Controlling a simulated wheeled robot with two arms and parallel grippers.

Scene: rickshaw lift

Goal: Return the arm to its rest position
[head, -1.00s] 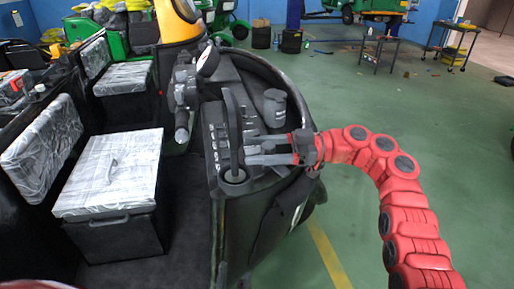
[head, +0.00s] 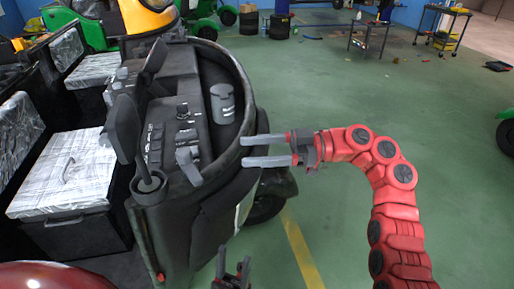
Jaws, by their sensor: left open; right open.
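My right gripper (head: 243,151) is at the end of the red arm from the right. Its two grey fingers are apart and empty. Their tips overlap the right rim of the vehicle's black dashboard (head: 182,130) in the picture; I cannot tell whether they touch it. My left gripper (head: 234,256) shows at the bottom edge, in front of the vehicle's lower side. Its dark fingers point up, are apart and hold nothing visible.
White-covered seats (head: 65,170) stand at the left. A small black table (head: 370,38) and a trolley (head: 443,32) stand at the back right. A green wheeled vehicle (head: 507,130) is cut off at the right edge. The green floor (head: 300,90) between is open.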

